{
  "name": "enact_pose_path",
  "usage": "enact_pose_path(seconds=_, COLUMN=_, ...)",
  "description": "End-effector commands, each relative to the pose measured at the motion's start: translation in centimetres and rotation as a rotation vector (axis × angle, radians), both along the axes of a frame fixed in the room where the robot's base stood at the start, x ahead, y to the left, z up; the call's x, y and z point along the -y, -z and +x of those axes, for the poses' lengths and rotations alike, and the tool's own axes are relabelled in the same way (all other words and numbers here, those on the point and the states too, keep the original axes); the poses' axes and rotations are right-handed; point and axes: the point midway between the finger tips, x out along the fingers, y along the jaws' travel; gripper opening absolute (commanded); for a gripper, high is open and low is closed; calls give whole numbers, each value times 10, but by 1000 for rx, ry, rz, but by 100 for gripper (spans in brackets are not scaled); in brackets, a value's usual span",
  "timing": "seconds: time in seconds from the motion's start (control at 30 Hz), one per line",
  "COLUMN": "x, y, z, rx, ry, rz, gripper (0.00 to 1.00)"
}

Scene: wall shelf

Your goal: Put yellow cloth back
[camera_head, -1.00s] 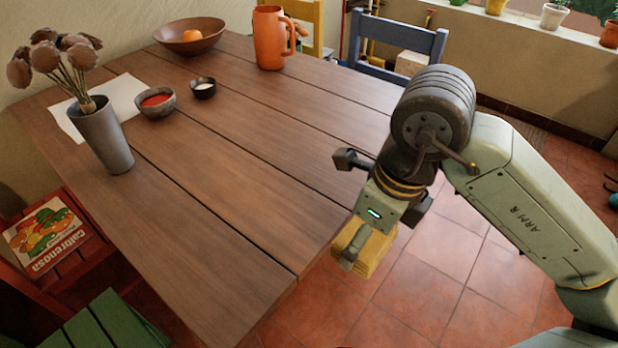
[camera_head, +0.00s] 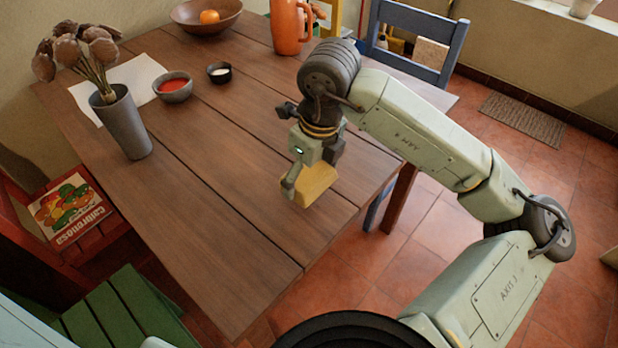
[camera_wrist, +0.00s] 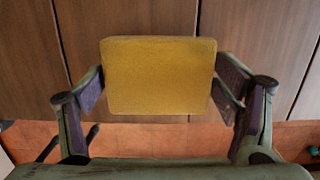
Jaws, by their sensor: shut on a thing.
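The yellow cloth (camera_head: 314,185) looks like a folded, block-shaped pad. It also shows in the wrist view (camera_wrist: 160,76), squarely between the two fingers. My gripper (camera_head: 305,182) is shut on it, with a finger on either side. In the head view the cloth is over the right part of the wooden table (camera_head: 215,190), near its front right edge. In the wrist view the table planks lie behind the cloth, and the table edge and red floor show below it. I cannot tell how high the cloth is above the tabletop.
A vase of dried flowers (camera_head: 122,122), a bowl of red sauce (camera_head: 173,88), a small dark cup (camera_head: 219,73), an orange pitcher (camera_head: 288,28) and a fruit bowl (camera_head: 205,17) stand toward the back and left. A blue chair (camera_head: 412,40) is behind. The table's middle and front are clear.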

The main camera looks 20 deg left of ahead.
Motion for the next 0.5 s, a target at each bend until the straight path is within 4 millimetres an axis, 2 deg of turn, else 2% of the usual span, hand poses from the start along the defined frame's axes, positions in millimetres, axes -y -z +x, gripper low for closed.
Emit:
enact_pose_path(seconds=0.3, x=-1, y=33, z=0, rx=-2, ry=1, rz=1, gripper=56)
enact_pose_path(seconds=0.5, x=-1, y=36, z=0, rx=-1, ry=0, rz=0, gripper=56)
